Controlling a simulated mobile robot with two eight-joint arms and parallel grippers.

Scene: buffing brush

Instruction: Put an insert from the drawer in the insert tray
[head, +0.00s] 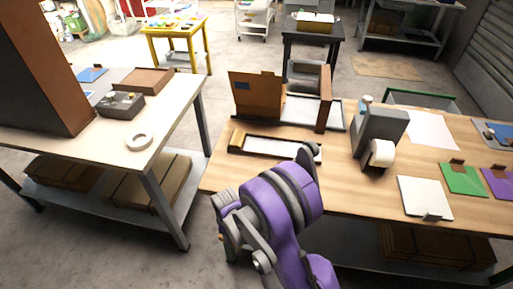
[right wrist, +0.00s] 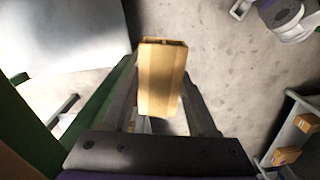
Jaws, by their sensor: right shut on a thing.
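My right gripper (right wrist: 160,78) is shut on a tan, box-like piece with an open end, which I take to be the insert (right wrist: 162,88). The piece sits between the two fingers, above the grey floor in that view. In the head view my purple arm reaches over the front edge of the right-hand table, and its gripper is hidden. The drawer cannot be made out clearly. My left gripper is not in view.
The right-hand table (head: 355,190) holds an upright brown board (head: 255,97), a grey tape dispenser (head: 381,130), and white, green and purple sheets. A left-hand table (head: 172,105) carries a grey box (head: 121,107) and a tape ring (head: 139,141). Floor shows between the tables.

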